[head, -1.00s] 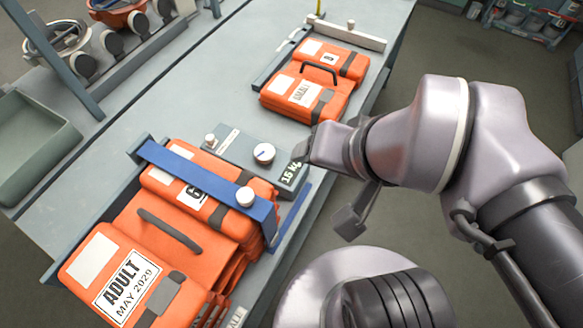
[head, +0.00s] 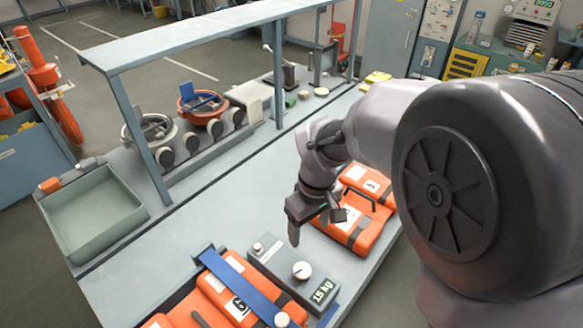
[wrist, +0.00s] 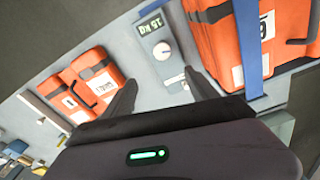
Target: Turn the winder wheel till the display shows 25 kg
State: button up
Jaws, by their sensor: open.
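A grey control box (head: 268,262) sits on the bench beside the adult orange set. It has a white round knob (head: 302,270) with a pointer mark, a smaller white knob, and a lit display (head: 323,291) that reads 15 kg. The knob also shows in the wrist view (wrist: 161,51), with the display (wrist: 151,24) above it. I cannot tell for certain which part is the winder wheel. My gripper (head: 295,235) hangs above the bench behind the box, apart from the knob. In the wrist view its open, empty fingers (wrist: 160,92) straddle the lower edge of the box.
The blue clamp bar (head: 243,290) crosses the nearer orange set (head: 228,298). Another orange set (head: 352,232) lies right of my gripper. An empty grey-green tray (head: 92,215) and two bowls stand at the left and back. The middle of the bench is clear.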

aim_at(301, 268)
jog(key=shift+n+g, duration=0.3)
jog(key=shift+n, duration=0.6)
jog(key=f+b, duration=0.1)
jog(key=f, duration=0.5)
jog(key=a+f+b, duration=0.1)
jog(key=f, duration=0.6)
jog(key=f+b, duration=0.1)
jog(key=f, duration=0.6)
jog(key=shift+w+a+b, duration=0.2)
jog(key=shift+w+b, duration=0.1)
jog(key=shift+w, duration=0.05)
jog(key=shift+r, duration=0.1)
jog(key=shift+c, duration=0.4)
jog(key=c, duration=1.3)
